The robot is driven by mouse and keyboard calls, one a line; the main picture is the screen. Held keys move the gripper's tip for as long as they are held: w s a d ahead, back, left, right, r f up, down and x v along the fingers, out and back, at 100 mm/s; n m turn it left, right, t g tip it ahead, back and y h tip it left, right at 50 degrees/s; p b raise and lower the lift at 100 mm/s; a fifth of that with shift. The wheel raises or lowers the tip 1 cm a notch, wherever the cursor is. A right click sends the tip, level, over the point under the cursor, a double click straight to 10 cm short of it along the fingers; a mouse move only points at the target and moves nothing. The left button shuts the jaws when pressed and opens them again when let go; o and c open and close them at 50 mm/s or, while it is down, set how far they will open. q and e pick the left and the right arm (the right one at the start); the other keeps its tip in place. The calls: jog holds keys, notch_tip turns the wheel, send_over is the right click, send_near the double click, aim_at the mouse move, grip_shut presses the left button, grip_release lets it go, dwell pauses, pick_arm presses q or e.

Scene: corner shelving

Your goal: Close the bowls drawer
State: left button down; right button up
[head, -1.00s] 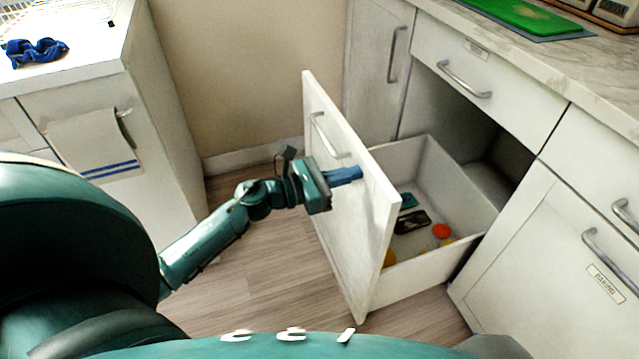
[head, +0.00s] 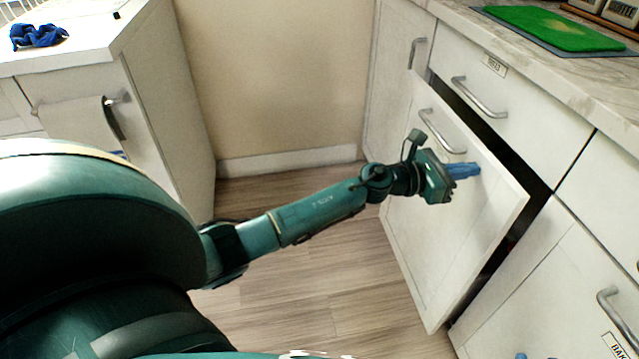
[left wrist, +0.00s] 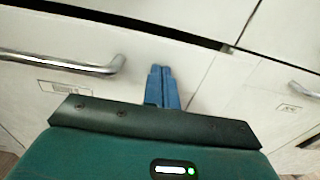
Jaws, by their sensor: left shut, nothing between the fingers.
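The drawer below the labelled top drawer has a tall white front (head: 450,220) with a grey bar handle (head: 442,132). It is still pulled out a short way, with a dark gap along its top and right side. No label is readable on it, and its contents are almost fully hidden. My left gripper (head: 470,171) is shut and empty, its blue fingers at the drawer front right of the handle. In the left wrist view the shut fingers (left wrist: 162,88) point at the white front, with the handle (left wrist: 60,63) to their left. Small blue patches at the head view's bottom edge may be my right gripper (head: 533,356).
The closed top drawer (head: 530,95) is above, under a marble counter (head: 480,25) with a green board (head: 555,28). A closed cabinet (head: 560,290) stands right of the drawer. Wooden floor (head: 330,260) is clear to the left. A towel (head: 75,125) hangs at left.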

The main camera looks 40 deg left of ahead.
aim_at(489, 167)
pick_arm(q)
jog(key=b+x, duration=0.1)
jog(key=x, duration=0.4)
jog(key=shift+w+d+b, duration=0.2)
jog(key=shift+w+b, duration=0.05)
jog(key=shift+b, duration=0.05)
jog(key=shift+w+d, duration=0.3)
jog(key=shift+w, duration=0.05)
jog(key=shift+r, duration=0.25)
pick_arm(e)
jog(key=shift+w+a+r+n+t+y, duration=0.15)
jog(key=shift+a+n+t+y, duration=0.1)
jog(key=shift+n+t+y, duration=0.45)
pick_arm(q)
jog(key=shift+r, duration=0.1)
